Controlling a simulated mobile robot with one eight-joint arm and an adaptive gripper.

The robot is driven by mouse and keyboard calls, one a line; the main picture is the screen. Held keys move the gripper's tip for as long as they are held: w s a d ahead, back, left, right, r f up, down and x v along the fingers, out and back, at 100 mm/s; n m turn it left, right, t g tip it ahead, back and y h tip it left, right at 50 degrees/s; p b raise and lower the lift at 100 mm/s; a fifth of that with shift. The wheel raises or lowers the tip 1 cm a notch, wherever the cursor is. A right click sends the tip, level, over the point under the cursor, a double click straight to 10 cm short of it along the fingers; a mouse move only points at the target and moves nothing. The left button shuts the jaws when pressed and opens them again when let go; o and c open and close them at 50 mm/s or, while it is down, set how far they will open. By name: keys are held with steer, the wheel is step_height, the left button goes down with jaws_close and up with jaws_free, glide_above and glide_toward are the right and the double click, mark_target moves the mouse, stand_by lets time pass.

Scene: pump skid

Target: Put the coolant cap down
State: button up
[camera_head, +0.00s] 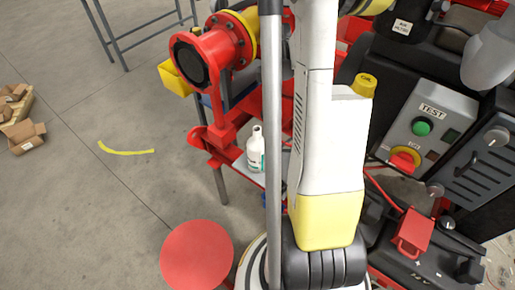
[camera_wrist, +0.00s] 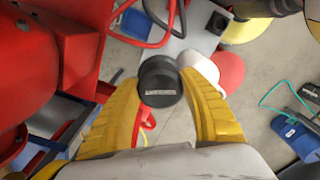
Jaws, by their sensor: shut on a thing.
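The coolant cap (camera_wrist: 158,73) is a short black cylinder with a small pale label on its side, too small to read surely. In the wrist view it sits between the two yellow fingers of my gripper (camera_wrist: 162,88), which is shut on it. The cap is held in the air, with the floor and red equipment seen behind it. In the head view my white and yellow arm hides the gripper and the cap.
A red round top (camera_head: 197,255) is at lower left in the head view. A white bottle (camera_head: 256,151) stands on a shelf of the red skid (camera_head: 215,140). A control box marked TEST (camera_head: 428,130) and a yellow cap (camera_head: 364,84) are at right. Open floor lies left.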

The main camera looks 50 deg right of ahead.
step_height(320, 180, down, 17)
steer(key=b, duration=0.6)
steer(key=shift+s, duration=0.15)
steer(key=shift+f+b, duration=0.2)
steer(key=shift+b, duration=0.1)
steer(key=o, duration=1.3)
step_height(320, 180, up, 12)
steer(key=p, duration=0.5)
steer(key=shift+r, duration=0.15)
